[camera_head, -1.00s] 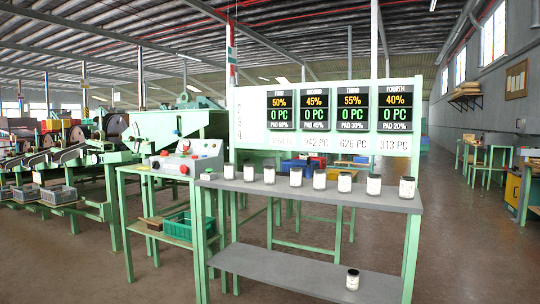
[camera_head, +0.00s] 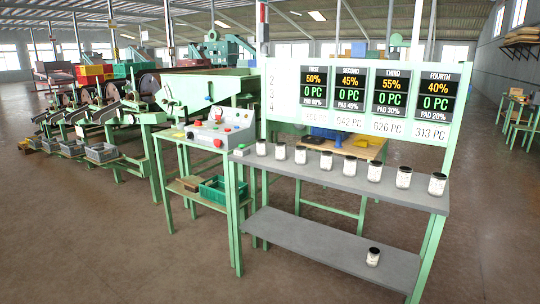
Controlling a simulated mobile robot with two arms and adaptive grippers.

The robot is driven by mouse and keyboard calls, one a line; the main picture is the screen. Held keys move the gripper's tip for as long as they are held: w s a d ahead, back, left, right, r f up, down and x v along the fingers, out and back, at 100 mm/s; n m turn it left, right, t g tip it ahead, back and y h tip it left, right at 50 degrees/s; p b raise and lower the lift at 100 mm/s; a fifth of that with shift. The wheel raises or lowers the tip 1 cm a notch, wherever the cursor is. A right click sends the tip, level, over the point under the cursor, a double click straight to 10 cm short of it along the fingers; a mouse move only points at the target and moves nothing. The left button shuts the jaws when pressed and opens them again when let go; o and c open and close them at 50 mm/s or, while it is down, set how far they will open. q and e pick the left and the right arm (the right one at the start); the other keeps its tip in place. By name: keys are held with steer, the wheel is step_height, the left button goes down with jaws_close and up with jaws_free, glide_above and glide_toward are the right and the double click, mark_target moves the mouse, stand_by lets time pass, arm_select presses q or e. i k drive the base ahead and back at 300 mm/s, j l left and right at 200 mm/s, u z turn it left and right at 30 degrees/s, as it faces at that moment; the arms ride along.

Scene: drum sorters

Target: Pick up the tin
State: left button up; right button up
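Several small white tins with black lids stand in a row along the grey top shelf (camera_head: 330,178) of a green-framed table. The rightmost tin (camera_head: 437,184) stands near the right end, and the leftmost tin (camera_head: 261,147) near the left end. One more tin (camera_head: 373,256) stands upright, alone, on the grey lower shelf (camera_head: 310,241), toward its right end. I cannot tell which tin the task means. Neither of my grippers is in view.
A scoreboard with several dark panels (camera_head: 435,95) rises behind the top shelf. A control box with red buttons (camera_head: 218,135) stands on a stand to the left, with a green crate (camera_head: 212,190) below. Machines with drums fill the far left. The floor in front is clear.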

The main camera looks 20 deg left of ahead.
mark_target(302, 151)
steer(key=i+u, duration=0.3)
steer(key=i, duration=0.25)
steer(key=i+l+u, duration=0.1)
steer(key=i+u, duration=0.25)
steer(key=i, duration=0.2)
